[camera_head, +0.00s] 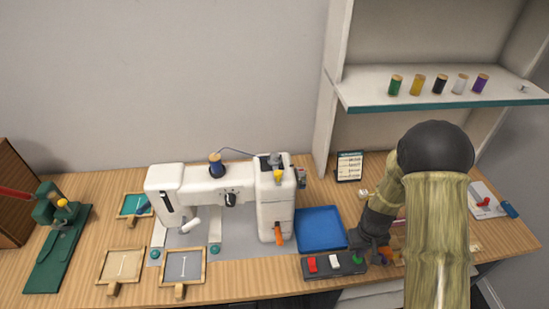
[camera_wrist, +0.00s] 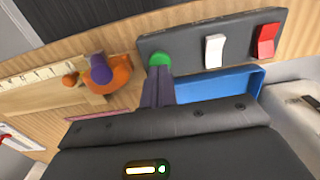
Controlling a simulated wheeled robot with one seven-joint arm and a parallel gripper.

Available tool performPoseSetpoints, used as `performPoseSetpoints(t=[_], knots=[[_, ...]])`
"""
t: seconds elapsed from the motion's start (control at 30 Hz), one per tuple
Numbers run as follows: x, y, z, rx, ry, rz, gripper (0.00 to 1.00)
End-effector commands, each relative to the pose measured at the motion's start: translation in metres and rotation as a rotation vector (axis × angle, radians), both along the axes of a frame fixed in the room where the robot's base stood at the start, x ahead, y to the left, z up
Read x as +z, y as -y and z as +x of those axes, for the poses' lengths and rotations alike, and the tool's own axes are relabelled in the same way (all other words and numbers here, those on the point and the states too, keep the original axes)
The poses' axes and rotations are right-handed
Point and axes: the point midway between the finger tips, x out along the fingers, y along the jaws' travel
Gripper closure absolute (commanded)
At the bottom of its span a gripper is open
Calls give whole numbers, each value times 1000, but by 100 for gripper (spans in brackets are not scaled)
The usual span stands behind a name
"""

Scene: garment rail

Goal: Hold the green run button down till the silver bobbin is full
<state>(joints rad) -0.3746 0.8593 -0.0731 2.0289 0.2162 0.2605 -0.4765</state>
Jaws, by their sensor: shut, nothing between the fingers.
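The green run button (camera_head: 358,259) is at the right end of a dark control box (camera_head: 322,270). It also shows in the wrist view (camera_wrist: 160,58). My gripper (camera_wrist: 157,74) is shut and empty, with its fingertips at the button's near edge; whether they press it I cannot tell. In the head view my gripper is partly hidden by my arm. A small silvery piece, apparently the bobbin (camera_head: 275,159), sits on top of the right end of the white sewing machine (camera_head: 272,205). A thread runs toward it from a dark blue spool (camera_head: 216,168). Its fill is too small to judge.
The control box also carries a red switch (camera_head: 312,264) and a white switch (camera_head: 334,261). A blue tray (camera_head: 320,228) lies behind it. In the wrist view, an orange piece with a purple top (camera_wrist: 100,70) stands beside the box. Several thread spools stand on the shelf (camera_head: 440,96).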

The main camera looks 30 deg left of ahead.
Motion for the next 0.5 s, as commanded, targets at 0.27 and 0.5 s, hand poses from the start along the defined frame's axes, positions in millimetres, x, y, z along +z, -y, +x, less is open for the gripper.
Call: performPoseSetpoints(t=[0.27,0.5], knots=[[-11,0,0,-1,0,0,100],[-15,0,0,-1,1,1,100]])
